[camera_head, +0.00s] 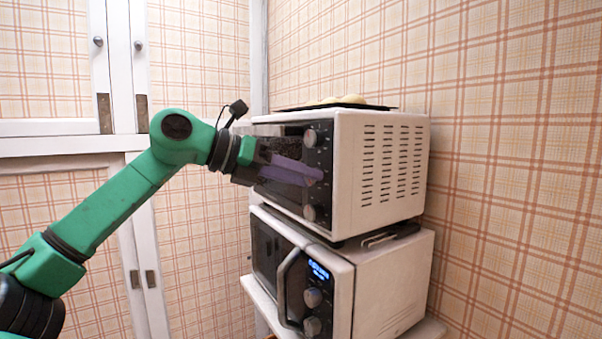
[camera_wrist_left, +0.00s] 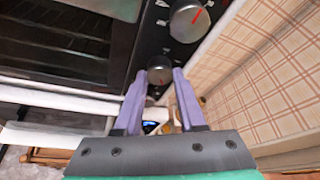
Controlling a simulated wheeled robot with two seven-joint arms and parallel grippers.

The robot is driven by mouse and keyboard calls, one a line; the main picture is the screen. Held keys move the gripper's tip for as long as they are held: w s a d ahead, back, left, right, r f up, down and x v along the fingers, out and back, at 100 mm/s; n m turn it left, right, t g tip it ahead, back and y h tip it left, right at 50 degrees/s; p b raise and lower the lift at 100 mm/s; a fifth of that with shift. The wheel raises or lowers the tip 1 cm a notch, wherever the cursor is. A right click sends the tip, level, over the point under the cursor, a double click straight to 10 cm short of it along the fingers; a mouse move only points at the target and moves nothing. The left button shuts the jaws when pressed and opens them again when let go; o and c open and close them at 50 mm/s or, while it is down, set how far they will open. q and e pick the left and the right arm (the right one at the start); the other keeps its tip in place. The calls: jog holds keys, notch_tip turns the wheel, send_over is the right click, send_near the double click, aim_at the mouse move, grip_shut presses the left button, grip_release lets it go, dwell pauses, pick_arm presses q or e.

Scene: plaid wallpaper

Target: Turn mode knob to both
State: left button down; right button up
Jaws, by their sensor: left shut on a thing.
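The white toaster oven (camera_head: 380,165) has a dark control panel with knobs stacked along its right front edge. Its upper knob (camera_head: 310,137) and lower knob (camera_head: 309,212) show in the head view. My left gripper (camera_head: 318,175), with purple fingers, reaches the panel between them and hides the middle knob there. Knob labels are too small to read. My right gripper is out of view.
The oven stands on a white microwave (camera_head: 390,285) with a curved handle, lit blue display and knobs. A dark tray (camera_head: 290,107) with pale round food lies on top of the oven. A plaid wall stands close on the right. White cabinet doors are at the left.

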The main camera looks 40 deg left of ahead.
pick_arm(q)
jog(key=m+y, duration=0.1)
jog(key=m, duration=0.1)
jog(key=shift+d+f+m+y, duration=0.1)
jog(key=shift+f+m+y, duration=0.05)
jog(key=shift+m+y, duration=0.2)
jog(key=shift+m+t+y+b, duration=0.4)
jog(key=shift+m+t+y, duration=0.1)
jog(key=shift+m+y, duration=0.55)
jog(key=c, duration=0.5)
grip_release()
